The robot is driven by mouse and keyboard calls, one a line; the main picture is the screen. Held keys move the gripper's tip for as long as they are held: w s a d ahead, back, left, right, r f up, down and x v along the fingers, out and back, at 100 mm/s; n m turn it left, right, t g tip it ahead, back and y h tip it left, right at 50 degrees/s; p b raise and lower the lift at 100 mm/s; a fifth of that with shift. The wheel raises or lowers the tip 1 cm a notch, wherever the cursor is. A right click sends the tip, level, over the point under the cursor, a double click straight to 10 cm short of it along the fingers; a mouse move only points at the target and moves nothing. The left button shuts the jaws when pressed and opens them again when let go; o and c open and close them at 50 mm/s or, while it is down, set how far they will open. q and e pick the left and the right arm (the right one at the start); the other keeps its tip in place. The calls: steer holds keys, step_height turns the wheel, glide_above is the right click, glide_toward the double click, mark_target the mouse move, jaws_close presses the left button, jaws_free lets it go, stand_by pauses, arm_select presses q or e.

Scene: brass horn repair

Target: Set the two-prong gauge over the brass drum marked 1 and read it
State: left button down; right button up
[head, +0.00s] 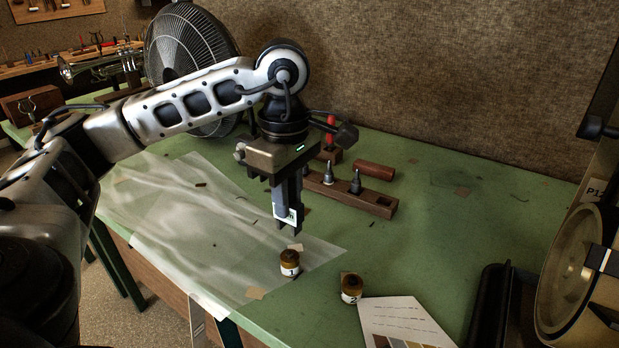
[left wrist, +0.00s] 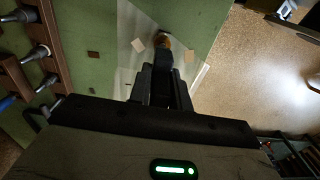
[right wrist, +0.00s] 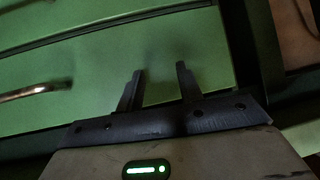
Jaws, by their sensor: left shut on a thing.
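My left gripper (head: 287,190) points down over the green bench and is shut on the two-prong gauge (head: 291,220), a dark piece with a pale label and two short prongs pointing down. The brass drum marked 1 (head: 290,265) stands upright below the prongs, with a gap between them. In the left wrist view a brass-coloured top (left wrist: 164,41) shows just past the fingers (left wrist: 160,78), which mostly hide the gauge. The gauge's reading cannot be made out. My right gripper (right wrist: 158,80) is open and empty in front of a green drawer front.
A second drum marked 2 (head: 351,288) stands to the right of drum 1, near a card with colour patches (head: 405,325). A wooden block with grey tools (head: 375,203) lies behind. A clear sheet (head: 190,240) covers the bench's left. A black tray (head: 487,305) is at right.

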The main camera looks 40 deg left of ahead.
mark_target(288, 221)
arm_select(q)
steer(key=shift+s+r, duration=0.1)
steer(key=shift+s, duration=0.2)
steer(key=shift+d, duration=0.1)
steer(key=shift+f+b, duration=1.65)
steer(key=shift+f, duration=0.3)
arm_select(e)
steer(key=shift+s+a+f, duration=0.15)
steer(key=shift+a+f, duration=0.15)
steer(key=shift+f, duration=0.4)
arm_select(q)
steer(key=shift+b, duration=0.4)
arm_select(e)
steer(key=shift+s+f, duration=0.1)
steer(key=shift+f, duration=0.2)
